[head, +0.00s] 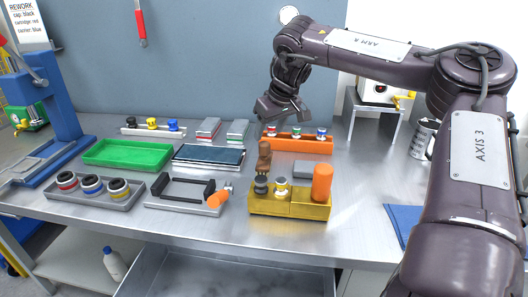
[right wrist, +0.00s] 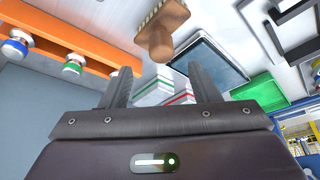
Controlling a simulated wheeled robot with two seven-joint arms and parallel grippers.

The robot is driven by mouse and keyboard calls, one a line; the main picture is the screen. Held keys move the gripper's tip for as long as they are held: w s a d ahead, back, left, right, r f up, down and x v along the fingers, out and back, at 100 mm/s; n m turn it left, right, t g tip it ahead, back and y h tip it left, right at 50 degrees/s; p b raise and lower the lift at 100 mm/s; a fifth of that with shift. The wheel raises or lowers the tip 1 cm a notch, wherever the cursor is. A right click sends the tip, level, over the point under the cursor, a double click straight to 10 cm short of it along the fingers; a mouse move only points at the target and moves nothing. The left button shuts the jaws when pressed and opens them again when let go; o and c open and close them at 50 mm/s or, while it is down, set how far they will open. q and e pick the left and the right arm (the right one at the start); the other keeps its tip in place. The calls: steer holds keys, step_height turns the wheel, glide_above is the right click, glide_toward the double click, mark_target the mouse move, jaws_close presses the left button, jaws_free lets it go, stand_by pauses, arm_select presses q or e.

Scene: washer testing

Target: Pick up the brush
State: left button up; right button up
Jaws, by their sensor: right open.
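The brush (head: 264,158) has a brown wooden handle and stands out in the middle of the table, just behind the yellow block. In the right wrist view its brown handle and pale bristle end (right wrist: 160,28) show at the top, beyond the fingertips. My right gripper (head: 264,124) is above and behind the brush in the head view. In the right wrist view its two fingers (right wrist: 160,82) are apart with nothing held between them. The brush is clear of both fingers. My left gripper is not in view.
The orange rack (head: 312,145) with coloured caps stands close behind the brush. A dark-topped tray (head: 209,154) and green tray (head: 128,153) lie left. Bare table shows at right.

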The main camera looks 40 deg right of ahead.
mark_target(266, 144)
steer(key=shift+w+f, duration=0.2)
steer(key=shift+f, duration=0.4)
steer(key=shift+x, duration=0.75)
steer(key=x, duration=0.4)
steer(key=shift+f, duration=0.3)
steer(key=shift+s+a, duration=0.1)
steer(key=shift+r, duration=0.1)
steer(key=c, duration=1.1)
